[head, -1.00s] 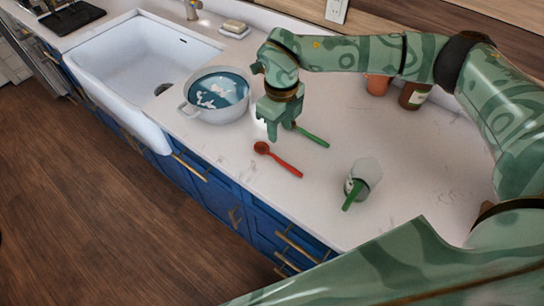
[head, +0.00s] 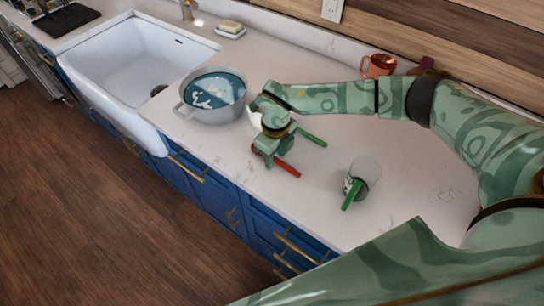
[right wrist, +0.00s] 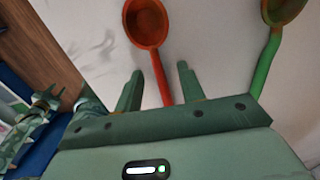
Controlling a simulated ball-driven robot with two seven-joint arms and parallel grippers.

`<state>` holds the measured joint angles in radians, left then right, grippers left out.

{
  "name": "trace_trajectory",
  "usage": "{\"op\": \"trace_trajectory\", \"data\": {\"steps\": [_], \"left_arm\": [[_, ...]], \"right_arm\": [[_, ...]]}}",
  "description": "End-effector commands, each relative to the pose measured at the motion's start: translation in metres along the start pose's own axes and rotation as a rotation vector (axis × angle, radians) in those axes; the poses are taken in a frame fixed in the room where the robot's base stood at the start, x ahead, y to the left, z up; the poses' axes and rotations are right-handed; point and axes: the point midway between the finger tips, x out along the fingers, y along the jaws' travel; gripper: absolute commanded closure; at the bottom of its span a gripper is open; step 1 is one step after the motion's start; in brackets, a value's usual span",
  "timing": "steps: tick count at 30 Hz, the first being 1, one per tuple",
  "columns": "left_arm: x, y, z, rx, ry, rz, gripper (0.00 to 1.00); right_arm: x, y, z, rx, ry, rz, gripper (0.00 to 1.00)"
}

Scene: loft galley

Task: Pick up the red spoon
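The red spoon lies on the white counter. The fingers are apart, with a gap on each side of the handle. Whether they are down at the handle's height is hard to tell.
A green spoon (head: 312,137) lies just right of the gripper; it also shows in the right wrist view (right wrist: 266,62). A cup (head: 366,172) with a green handle in front stands further right. A pot (head: 213,112) and a sink (head: 130,62) are left. An orange mug (head: 377,66) stands behind.

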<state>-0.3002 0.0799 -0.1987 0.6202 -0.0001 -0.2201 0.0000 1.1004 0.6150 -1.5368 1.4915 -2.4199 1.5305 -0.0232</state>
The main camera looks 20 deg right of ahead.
Motion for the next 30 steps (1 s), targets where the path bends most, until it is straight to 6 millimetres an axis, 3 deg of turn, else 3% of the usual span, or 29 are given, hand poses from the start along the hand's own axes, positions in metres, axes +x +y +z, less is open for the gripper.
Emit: {"op": "trace_trajectory", "data": {"steps": [1,4,14,19,23,30], "left_arm": [[0.0,0.0,0.0,0.0,0.0,0.0,0.64],[0.0,0.0,0.0,0.0,0.0,0.0,0.64],[0.0,0.0,0.0,0.001,0.0,0.0,0.64],[-0.001,0.0,-0.001,0.001,0.001,0.0,0.64],[-0.003,0.0,-0.001,0.002,0.002,0.0,0.64],[-0.015,-0.001,-0.004,0.002,0.006,-0.001,0.64]], "right_arm": [[0.0,0.0,0.0,0.0,0.0,0.0,0.72],[0.0,0.0,0.0,0.0,0.0,0.0,1.0],[-0.001,0.0,0.0,0.0,0.0,0.0,1.0],[-0.012,-0.001,0.0,0.001,0.0,0.0,1.0],[-0.034,-0.001,0.001,0.0,-0.003,-0.001,1.0],[-0.094,0.033,-0.037,-0.005,-0.004,-0.001,1.0]]}}
